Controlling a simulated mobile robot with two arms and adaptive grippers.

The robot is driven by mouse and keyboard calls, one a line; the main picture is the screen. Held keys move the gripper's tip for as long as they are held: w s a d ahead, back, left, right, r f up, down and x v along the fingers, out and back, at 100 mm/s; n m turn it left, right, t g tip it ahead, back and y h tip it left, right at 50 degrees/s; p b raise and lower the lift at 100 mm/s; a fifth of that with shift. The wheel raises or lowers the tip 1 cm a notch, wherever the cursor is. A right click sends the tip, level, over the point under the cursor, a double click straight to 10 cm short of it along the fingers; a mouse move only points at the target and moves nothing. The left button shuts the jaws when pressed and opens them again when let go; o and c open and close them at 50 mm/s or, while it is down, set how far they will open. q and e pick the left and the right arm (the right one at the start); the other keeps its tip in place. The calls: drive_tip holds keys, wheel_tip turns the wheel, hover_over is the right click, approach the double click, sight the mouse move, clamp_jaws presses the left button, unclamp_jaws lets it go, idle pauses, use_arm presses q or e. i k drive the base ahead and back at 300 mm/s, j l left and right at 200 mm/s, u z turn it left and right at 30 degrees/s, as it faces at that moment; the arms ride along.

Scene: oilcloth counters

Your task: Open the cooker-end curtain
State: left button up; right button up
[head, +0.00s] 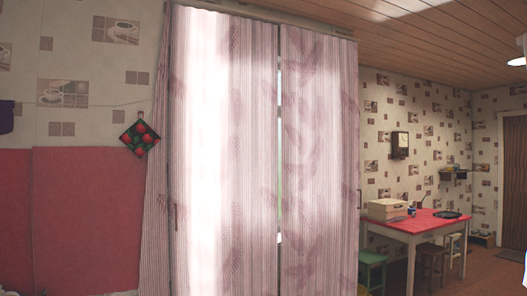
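Two pale pink striped curtain panels with a leaf pattern hang side by side from near the ceiling. The left panel (225,150) is broad and brightly lit from behind. The right panel (319,160) is narrower. A thin bright gap (279,150) shows between them, so both hang nearly closed. A small dark handle-like piece shows at the outer edge of each panel. I cannot tell from this view which panel is at the cooker end, as no cooker shows. Neither gripper is in view.
A patterned potholder (140,138) hangs on the wall left of the curtains. At right stands a red-topped table (425,222) with a box (388,209) on it and stools, including a green stool (372,262), beside it. A brown door (514,155) is at far right.

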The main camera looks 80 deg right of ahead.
sight(223, 127)
drive_tip(key=l+z, duration=0.15)
drive_tip(key=z, duration=1.7)
